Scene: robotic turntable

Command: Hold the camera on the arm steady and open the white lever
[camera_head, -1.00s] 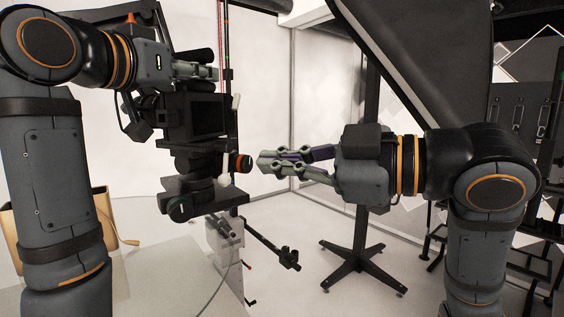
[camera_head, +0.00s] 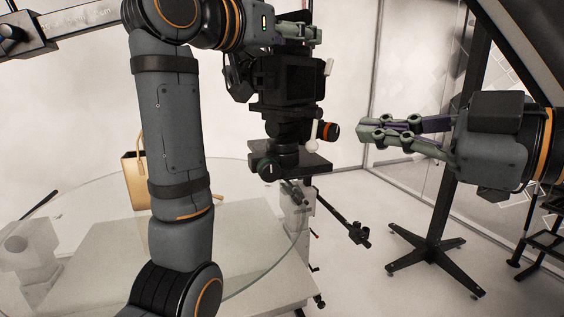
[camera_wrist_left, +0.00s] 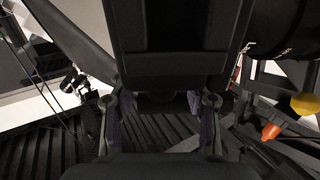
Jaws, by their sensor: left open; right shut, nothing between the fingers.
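The black camera (camera_head: 287,82) sits upright on a black mount at the end of a support arm. My left gripper (camera_head: 308,32) is open at the top of the camera. In the left wrist view its two fingers (camera_wrist_left: 159,118) stand apart, with the dark camera body (camera_wrist_left: 180,30) in front of them; contact is hard to tell. My right gripper (camera_head: 366,133) is shut and empty, pointing left, a short gap right of the knob and lever.
A round glass turntable (camera_head: 250,262) lies below and left, with a tan bag (camera_head: 133,180) on it. A thin black arm (camera_head: 345,225) sticks out below the mount. A black stand (camera_head: 432,250) is on the floor at the right.

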